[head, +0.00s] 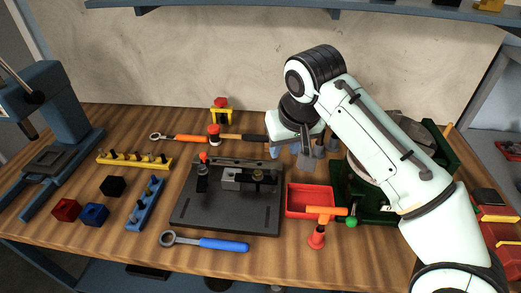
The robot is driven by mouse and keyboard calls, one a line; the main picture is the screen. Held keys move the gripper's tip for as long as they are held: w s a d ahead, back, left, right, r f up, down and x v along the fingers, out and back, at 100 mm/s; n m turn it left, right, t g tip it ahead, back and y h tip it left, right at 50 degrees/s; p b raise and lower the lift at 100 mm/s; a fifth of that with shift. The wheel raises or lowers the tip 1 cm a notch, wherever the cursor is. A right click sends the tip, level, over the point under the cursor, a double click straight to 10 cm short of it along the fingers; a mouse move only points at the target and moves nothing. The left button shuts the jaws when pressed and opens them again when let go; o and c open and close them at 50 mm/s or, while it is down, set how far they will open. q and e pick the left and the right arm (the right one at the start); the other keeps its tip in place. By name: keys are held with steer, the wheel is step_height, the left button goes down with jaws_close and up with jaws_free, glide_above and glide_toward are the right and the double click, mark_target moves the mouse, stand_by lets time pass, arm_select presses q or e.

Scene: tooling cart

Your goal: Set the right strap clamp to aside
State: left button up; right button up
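A black fixture plate (225,218) lies on the wooden bench with a grey block (230,180) on it. The right strap clamp (264,180) is a dark bar with a brass-coloured nut, on the right of the block; its bar reaches left towards the block and seems to overlap it. The left strap clamp (202,178), with a red knob, stands at the block's left. My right gripper (304,156) hangs behind and right of the plate, apart from the right clamp. Its finger opening is unclear against grey parts there. My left gripper is out of view.
A red tray (309,201) and an orange-handled tool (325,212) sit right of the plate. A blue-handled wrench (205,242) lies in front. A yellow rack (134,160), blue rack (145,204) and cubes (95,214) stand left.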

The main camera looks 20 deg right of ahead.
steer(key=b, duration=0.2)
glide_toward(275, 172)
steer(key=b+x, duration=0.2)
steer(key=x, duration=0.4)
steer(key=shift+f, duration=0.3)
steer(key=shift+b+x, duration=0.5)
steer(key=shift+x, duration=0.3)
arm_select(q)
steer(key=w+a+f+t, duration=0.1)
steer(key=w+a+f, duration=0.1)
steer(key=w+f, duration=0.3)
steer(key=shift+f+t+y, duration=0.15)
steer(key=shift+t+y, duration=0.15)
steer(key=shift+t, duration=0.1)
arm_select(e)
steer(key=shift+w, duration=0.1)
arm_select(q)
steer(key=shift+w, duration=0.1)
arm_select(e)
jaws_close()
